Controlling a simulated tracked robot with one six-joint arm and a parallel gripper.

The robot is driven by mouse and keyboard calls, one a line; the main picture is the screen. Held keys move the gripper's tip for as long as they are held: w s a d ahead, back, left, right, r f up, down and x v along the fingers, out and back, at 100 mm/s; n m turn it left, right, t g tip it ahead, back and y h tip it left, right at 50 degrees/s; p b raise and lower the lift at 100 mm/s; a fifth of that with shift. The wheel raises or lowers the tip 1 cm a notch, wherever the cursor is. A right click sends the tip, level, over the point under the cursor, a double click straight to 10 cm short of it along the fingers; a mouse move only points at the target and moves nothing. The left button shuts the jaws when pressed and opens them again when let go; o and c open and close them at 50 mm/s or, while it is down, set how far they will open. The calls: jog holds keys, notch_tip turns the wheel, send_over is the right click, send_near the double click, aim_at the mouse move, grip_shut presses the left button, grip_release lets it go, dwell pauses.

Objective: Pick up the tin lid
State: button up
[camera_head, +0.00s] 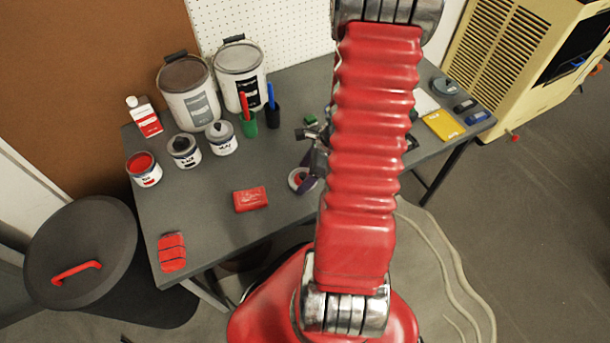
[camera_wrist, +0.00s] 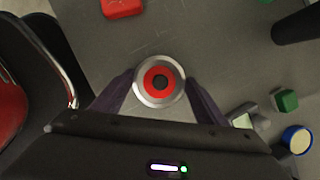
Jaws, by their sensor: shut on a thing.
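The tin lid (camera_wrist: 160,99) is a round disc with a silver rim, a red ring and a dark centre. In the wrist view it sits between the two purple fingers of my gripper (camera_wrist: 159,80), which touch it on both sides. In the head view the lid (camera_head: 296,178) shows small at the front part of the grey table, beside my gripper (camera_head: 307,182). My red arm hides part of the table there. I cannot tell whether the lid is lifted off the table. An open tin of red paint (camera_head: 144,170) stands at the table's left.
A red block (camera_head: 250,199) lies left of the lid; a red ridged item (camera_head: 172,252) is at the front-left corner. Several paint cans, like the tall one (camera_head: 190,95), stand behind. A green cube (camera_wrist: 287,100) lies right in the wrist view. A lidded bin (camera_head: 80,240) stands left.

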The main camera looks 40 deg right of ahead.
aim_at(305, 175)
jog(key=shift+r, duration=0.15)
notch_tip(305, 175, up, 10)
dwell(0.6)
dwell(0.5)
jog(key=w+a+r+n+g+h, duration=0.1)
jog(key=w+a+n+g, duration=0.3)
jog(key=w+a+n, duration=0.7)
jog(key=w+a+r+n+g+h, duration=0.2)
jog(key=w+a+r+n+g, duration=0.2)
jog(key=w+a+n, duration=0.8)
jog(key=n, duration=0.5)
jog(key=shift+w+r, duration=0.2)
jog(key=shift+r, duration=0.05)
jog(key=shift+a, duration=0.15)
